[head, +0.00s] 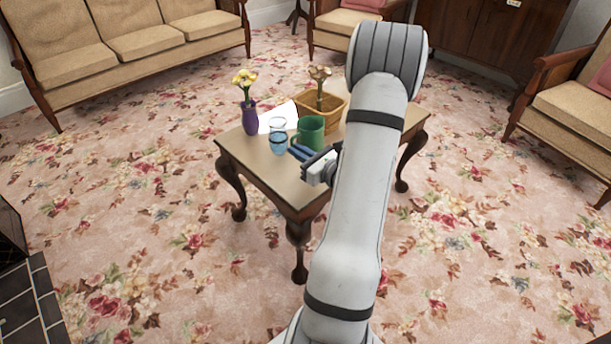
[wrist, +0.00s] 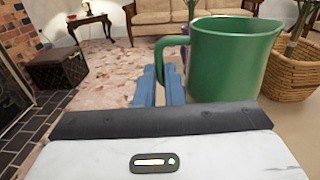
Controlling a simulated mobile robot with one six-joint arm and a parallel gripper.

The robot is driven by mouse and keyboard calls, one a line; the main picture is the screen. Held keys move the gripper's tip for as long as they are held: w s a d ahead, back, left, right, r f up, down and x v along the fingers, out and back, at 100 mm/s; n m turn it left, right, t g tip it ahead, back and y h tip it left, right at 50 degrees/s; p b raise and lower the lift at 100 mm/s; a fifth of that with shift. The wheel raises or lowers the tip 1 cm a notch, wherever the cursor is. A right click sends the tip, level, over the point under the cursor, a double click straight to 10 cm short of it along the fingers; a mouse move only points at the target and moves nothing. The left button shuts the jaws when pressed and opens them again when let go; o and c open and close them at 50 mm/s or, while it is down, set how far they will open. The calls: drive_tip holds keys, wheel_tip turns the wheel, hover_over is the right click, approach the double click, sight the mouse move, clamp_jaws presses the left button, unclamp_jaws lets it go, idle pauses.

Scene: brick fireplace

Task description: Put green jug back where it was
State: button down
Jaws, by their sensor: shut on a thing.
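The green jug (head: 311,134) is at the table's near middle, upright, beside the wicker basket. In the wrist view the green jug (wrist: 228,60) is large at right, its handle to the left. My gripper (head: 299,152) reaches in from the right; in the wrist view its two blue fingers (wrist: 160,78) are shut on the jug's handle. I cannot tell whether the jug's base touches the table or is slightly above it. My arm hides part of the table's right side.
On the wooden table (head: 255,168) stand a clear blue glass (head: 278,138) just left of the jug, a purple vase (head: 249,118) with yellow flowers, a white sheet (head: 283,110) and a wicker basket (head: 338,103). The table's front left is bare. A sofa (head: 140,42) stands behind.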

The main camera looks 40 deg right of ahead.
wheel_tip(320, 180, down, 9)
drive_tip(key=b, duration=0.3)
drive_tip(key=shift+r, duration=0.2)
drive_tip(key=shift+f, duration=0.25)
drive_tip(key=c, duration=1.5)
unclamp_jaws()
drive_tip(key=shift+c, duration=0.2)
